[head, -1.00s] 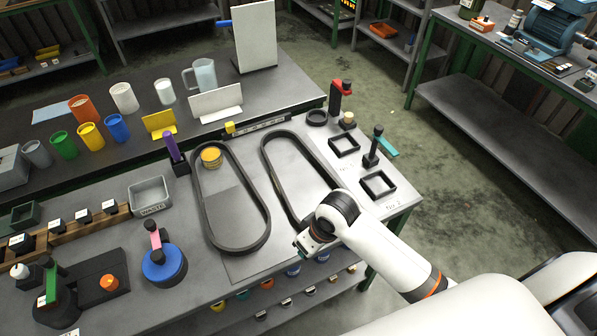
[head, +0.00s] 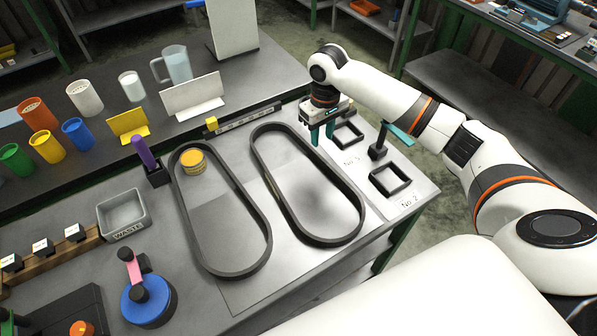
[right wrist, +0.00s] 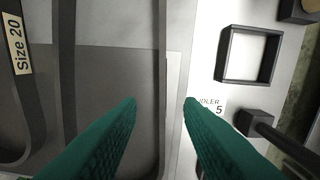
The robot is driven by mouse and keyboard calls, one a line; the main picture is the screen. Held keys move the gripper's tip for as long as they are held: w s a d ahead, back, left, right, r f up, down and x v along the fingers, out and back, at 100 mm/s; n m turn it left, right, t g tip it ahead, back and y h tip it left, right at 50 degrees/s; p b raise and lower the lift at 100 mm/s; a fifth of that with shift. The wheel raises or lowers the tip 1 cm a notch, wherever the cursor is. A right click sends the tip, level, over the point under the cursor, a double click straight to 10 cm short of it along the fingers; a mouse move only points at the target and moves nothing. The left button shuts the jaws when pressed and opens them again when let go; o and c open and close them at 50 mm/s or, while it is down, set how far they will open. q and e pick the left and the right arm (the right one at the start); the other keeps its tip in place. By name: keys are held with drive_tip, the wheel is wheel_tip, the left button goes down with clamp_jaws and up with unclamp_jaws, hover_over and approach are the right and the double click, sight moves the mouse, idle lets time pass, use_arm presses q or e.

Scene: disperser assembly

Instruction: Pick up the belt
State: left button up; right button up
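Two dark belts shaped as long oval loops stand on edge on the table. The left belt (head: 182,211) has a yellow disc stack inside its far end. The right belt (head: 267,182) stands beside it, nearer the square frames. My right gripper (head: 322,138) is open near the far right side of the right belt, with green fingers pointing down. In the right wrist view its fingertips (right wrist: 160,101) are apart, with the belt's thin wall (right wrist: 162,60) showing between them. A "Size 20" label (right wrist: 17,43) shows on a dark wall at the left there. My left gripper is out of view.
Two black square frames (head: 390,192) and a dark upright post (head: 379,144) stand right of the right belt. A purple-handled tool (head: 144,152), a waste bin (head: 122,213) and a blue round tool (head: 147,303) are at left. Cups and a jug (head: 176,65) stand behind.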

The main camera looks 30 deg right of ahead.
sight(321, 157)
drive_tip(key=f, duration=0.2)
drive_tip(key=shift+w+f, duration=0.2)
drive_tip(key=shift+f, duration=0.1)
wheel_tip(321, 157, down, 2)
drive_tip(key=shift+d+f+p, duration=0.1)
drive_tip(key=shift+p, duration=0.45)
wheel_tip(321, 157, down, 3)
drive_tip(key=shift+s+r, duration=0.1)
drive_tip(key=shift+r, duration=0.1)
drive_tip(key=shift+f, duration=0.45)
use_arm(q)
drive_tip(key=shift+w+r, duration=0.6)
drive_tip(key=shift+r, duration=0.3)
use_arm(e)
clamp_jaws()
